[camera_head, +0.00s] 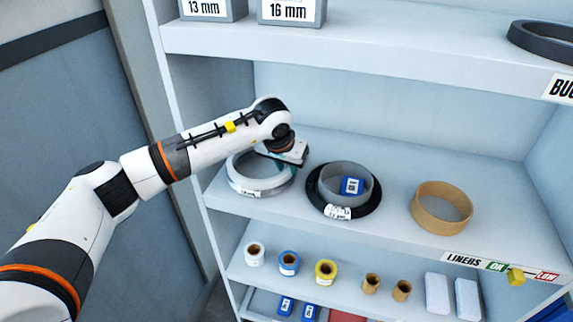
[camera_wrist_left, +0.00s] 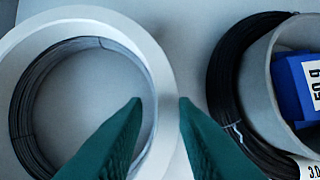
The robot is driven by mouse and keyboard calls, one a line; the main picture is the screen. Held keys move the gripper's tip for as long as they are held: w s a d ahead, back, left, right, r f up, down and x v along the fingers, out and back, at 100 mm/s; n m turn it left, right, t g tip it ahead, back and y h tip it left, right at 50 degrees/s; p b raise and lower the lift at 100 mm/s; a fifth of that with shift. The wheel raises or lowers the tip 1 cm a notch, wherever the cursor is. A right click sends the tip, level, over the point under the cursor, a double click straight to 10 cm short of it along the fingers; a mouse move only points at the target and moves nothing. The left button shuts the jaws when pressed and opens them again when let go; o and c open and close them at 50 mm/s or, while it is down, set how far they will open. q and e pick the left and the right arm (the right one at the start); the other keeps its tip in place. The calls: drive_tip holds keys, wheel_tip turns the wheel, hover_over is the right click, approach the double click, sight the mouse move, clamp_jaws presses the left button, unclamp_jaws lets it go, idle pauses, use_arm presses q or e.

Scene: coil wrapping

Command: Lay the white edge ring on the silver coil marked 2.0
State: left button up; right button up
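The white edge ring (camera_head: 236,183) lies flat on the left of the middle shelf and also shows in the left wrist view (camera_wrist_left: 150,62). My left gripper (camera_head: 297,158) is over the ring's right side in the head view. In the left wrist view its green fingers (camera_wrist_left: 160,103) are apart, with the ring's right rim between them; I cannot tell if they touch it. I cannot make out a silver coil marked 2.0. My right gripper is not in view.
Right of the ring are a black coil (camera_head: 318,197) with a grey ring and a blue packet (camera_head: 352,186) inside it, then a tan ring (camera_head: 442,222). A shelf above (camera_head: 380,58) overhangs. Small rolls (camera_head: 288,262) and white blocks stand on the shelf below.

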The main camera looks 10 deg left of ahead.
use_arm(q)
drive_tip(key=shift+r+p, duration=0.55)
drive_tip(key=shift+p, duration=0.05)
drive_tip(key=shift+r, duration=0.35)
drive_tip(key=b+v, duration=0.1)
drive_tip(key=v, duration=0.3)
drive_tip(key=s+a+b, duration=0.1)
drive_tip(key=s+b, duration=0.3)
drive_tip(key=s, duration=0.8)
drive_tip(key=shift+a+r, duration=0.15)
drive_tip(key=shift+a, duration=0.25)
drive_tip(key=shift+s, duration=0.1)
